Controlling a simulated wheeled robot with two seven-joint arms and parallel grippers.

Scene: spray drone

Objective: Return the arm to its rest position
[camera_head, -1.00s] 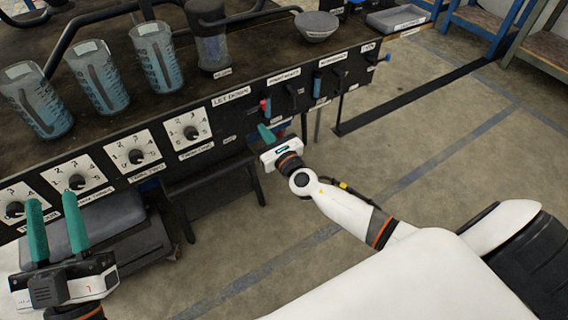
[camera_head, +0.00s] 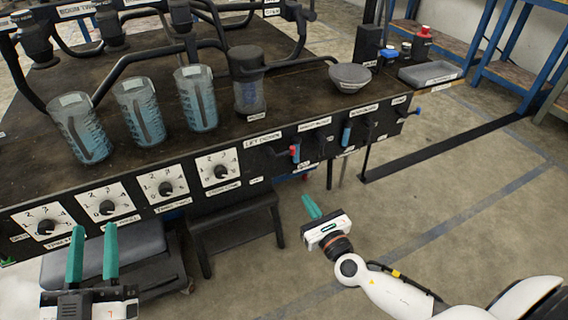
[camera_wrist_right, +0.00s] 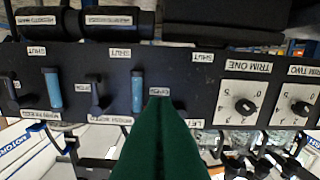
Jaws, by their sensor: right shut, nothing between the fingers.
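My right gripper (camera_head: 306,200) is shut and empty, in front of the panel's lower edge in the head view. Its teal fingers fill the lower middle of the right wrist view (camera_wrist_right: 165,105), pressed together, apart from the levers and dials behind them. My left gripper (camera_head: 94,228) is at the lower left of the head view. Its two teal fingers stand upright and apart with nothing between them, in front of the dial panel.
The black bench front (camera_head: 240,165) carries several white dial plates, a red-tipped lever (camera_head: 294,152) and a blue lever (camera_head: 346,136). Measuring jugs (camera_head: 140,110) and a grey bowl (camera_head: 350,77) stand on top. A dark step stool (camera_head: 235,215) is below. Floor on the right is clear.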

